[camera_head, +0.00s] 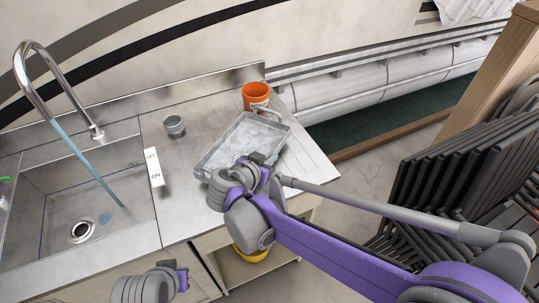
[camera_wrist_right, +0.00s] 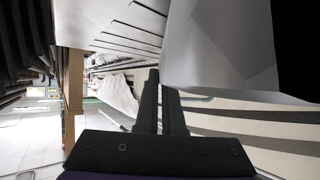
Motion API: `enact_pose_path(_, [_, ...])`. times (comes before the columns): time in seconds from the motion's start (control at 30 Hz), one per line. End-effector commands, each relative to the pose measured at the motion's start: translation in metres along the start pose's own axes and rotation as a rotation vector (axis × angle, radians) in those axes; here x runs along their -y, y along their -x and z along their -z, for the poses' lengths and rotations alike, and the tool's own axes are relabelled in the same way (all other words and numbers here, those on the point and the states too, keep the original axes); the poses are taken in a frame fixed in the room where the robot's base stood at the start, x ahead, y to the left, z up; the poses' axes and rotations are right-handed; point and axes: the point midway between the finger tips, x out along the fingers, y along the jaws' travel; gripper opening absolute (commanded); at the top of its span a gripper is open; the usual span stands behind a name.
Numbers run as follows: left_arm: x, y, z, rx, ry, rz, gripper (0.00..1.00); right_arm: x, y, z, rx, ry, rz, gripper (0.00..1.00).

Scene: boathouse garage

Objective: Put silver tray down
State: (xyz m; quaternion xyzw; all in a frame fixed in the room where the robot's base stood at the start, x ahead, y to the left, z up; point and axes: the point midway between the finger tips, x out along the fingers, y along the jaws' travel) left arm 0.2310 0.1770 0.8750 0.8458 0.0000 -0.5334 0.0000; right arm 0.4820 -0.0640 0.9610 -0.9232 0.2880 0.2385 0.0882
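The silver tray (camera_head: 208,158) is a shallow rectangular metal tray over the ribbed right part of the steel counter; I cannot tell whether it touches the counter. Its inside shows pale, glassy patches. My right gripper (camera_head: 262,157) is at the tray's near right edge. In the right wrist view the tray (camera_wrist_right: 225,50) fills the upper right, and the fingers of my right gripper (camera_wrist_right: 161,82) are close together at its edge, one on each side of its wall. My left wrist is at the bottom of the head view, but its fingers do not show clearly.
An orange pot (camera_head: 256,94) stands right behind the tray. A small grey cup (camera_head: 174,126) is to its left. A sink (camera_head: 95,205) with a running tap (camera_head: 35,85) lies further left. Stacked dark chairs (camera_head: 460,170) stand at right. Bare counter lies left of the tray.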

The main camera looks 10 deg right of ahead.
Motion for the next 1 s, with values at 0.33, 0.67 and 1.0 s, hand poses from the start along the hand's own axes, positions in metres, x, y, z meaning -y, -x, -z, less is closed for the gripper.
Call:
enact_pose_path(0.33, [0.0, -0.002, -0.002, 0.001, 0.0, 0.0, 0.0, 0.0, -0.002, -0.003, -0.001, -0.001, 0.0, 0.0])
enact_pose_path(0.67, [0.0, -0.006, -0.004, 0.003, 0.0, 0.0, 0.0, 0.0, -0.006, -0.01, -0.001, -0.001, 0.0, 0.0])
enact_pose_path(1.0, [0.0, -0.01, -0.007, 0.004, 0.0, 0.0, 0.0, -0.001, -0.01, -0.016, -0.001, -0.002, 0.0, 0.0])
